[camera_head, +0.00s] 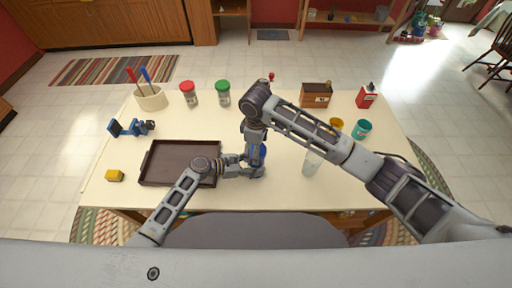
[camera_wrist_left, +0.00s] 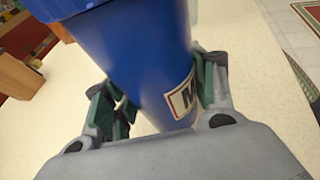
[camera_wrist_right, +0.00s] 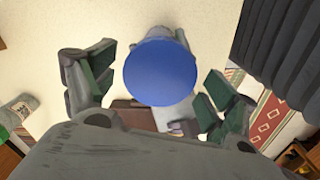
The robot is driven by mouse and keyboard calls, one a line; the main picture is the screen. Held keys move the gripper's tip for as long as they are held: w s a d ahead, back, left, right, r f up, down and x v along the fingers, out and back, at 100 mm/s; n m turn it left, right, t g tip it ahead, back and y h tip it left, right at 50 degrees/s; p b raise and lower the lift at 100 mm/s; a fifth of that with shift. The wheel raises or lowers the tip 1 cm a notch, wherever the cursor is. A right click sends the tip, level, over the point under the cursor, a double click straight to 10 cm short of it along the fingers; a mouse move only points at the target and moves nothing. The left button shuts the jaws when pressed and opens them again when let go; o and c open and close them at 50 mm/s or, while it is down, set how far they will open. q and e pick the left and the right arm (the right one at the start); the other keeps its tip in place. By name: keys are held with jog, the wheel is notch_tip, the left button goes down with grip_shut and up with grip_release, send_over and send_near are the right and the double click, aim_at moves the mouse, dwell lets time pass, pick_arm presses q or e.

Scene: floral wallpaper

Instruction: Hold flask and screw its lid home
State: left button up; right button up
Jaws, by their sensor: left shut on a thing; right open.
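The flask (camera_wrist_left: 145,60) is a blue cylinder with a partly visible label. My left gripper (camera_wrist_left: 155,100) is shut on its body, with a finger on each side. In the head view the flask (camera_head: 262,150) stands on the table just right of the tray, mostly hidden by my grippers. The round blue lid (camera_wrist_right: 165,72) shows from above in the right wrist view, in line with the flask top; I cannot tell how far it is screwed on. My right gripper (camera_wrist_right: 150,95) is open, its fingers on either side of the lid and apart from it.
A brown tray (camera_head: 150,178) lies left of the flask. A pale cup (camera_head: 311,164) and a teal cup (camera_head: 361,130) stand right.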

jog(key=shift+n, duration=1.6)
jog(key=shift+c, duration=0.4)
jog(key=c, duration=0.7)
jog(key=m, duration=0.6)
jog(key=shift+m, duration=3.4)
